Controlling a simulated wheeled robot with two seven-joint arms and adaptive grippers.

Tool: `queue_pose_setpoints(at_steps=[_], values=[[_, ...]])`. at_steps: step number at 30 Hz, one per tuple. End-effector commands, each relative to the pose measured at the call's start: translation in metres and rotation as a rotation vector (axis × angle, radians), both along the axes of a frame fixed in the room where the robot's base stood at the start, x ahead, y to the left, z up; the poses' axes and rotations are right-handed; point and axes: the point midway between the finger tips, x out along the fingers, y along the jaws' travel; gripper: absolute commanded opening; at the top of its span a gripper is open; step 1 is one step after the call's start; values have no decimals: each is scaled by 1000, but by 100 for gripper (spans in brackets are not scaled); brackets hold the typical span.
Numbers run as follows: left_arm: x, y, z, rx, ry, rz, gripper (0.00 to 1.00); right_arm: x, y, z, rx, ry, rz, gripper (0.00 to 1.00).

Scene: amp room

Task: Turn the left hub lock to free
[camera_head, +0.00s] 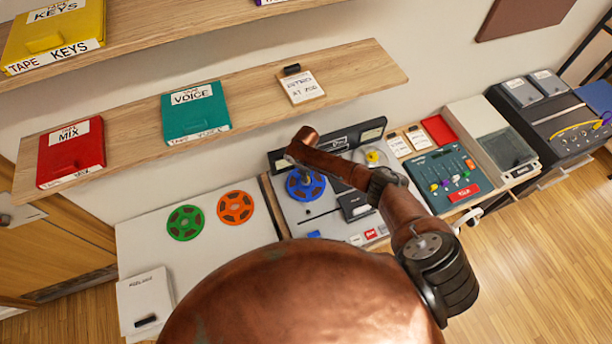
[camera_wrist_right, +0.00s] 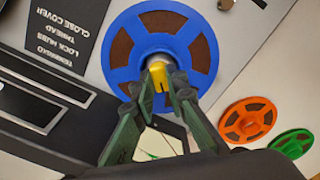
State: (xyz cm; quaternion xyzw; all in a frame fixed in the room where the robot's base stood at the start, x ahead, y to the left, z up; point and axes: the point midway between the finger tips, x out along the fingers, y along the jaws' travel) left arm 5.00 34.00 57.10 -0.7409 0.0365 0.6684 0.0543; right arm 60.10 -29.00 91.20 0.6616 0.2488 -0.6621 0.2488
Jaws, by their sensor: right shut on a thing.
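The tape deck (camera_head: 329,216) stands on the counter with a blue reel (camera_head: 300,190) on its left hub. The reel also shows in the right wrist view (camera_wrist_right: 123,68). The left hub lock (camera_wrist_right: 160,77) is a yellow piece at the reel's centre. My right gripper (camera_wrist_right: 159,86) is shut on it, one finger on each side. In the head view my right gripper (camera_head: 305,172) is over the blue reel and hides the lock. The lock's setting cannot be told. A second yellow hub lock (camera_head: 373,156) shows on the deck's right hub. My left gripper is not in view.
Green (camera_head: 185,223) and orange (camera_head: 236,207) reels lie left of the deck. A mixer (camera_head: 444,177) stands to its right. A wooden shelf (camera_head: 250,91) with tape boxes runs behind and above. My right arm crosses over the deck.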

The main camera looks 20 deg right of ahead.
Motion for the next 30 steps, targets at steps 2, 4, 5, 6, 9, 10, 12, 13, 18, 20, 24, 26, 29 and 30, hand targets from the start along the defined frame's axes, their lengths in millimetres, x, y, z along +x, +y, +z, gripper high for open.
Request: queue_pose_setpoints(at_steps=[2,4,5,6,9,10,12,13,18,20,24,26,29,30], values=[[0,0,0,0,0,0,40,1,1,1,2,-2,1,0],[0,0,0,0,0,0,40,1,1,1,2,-2,0,0],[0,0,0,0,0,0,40,1,1,1,2,-2,0,0],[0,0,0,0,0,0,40,1,1,1,2,-2,0,0],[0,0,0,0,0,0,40,1,1,1,2,-2,0,18],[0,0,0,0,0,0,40,1,1,1,2,-2,0,20],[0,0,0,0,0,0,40,1,1,1,1,-2,0,25],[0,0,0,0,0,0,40,1,1,0,1,-2,0,27],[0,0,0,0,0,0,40,0,1,0,1,-1,-1,30],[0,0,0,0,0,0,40,0,0,0,1,-1,-1,30],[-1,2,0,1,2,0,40,1,0,3,1,-1,-1,30],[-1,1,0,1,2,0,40,1,0,8,1,-2,-1,30],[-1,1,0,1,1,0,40,1,0,22,1,-3,-1,30],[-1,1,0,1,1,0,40,1,0,30,1,-4,0,30]])
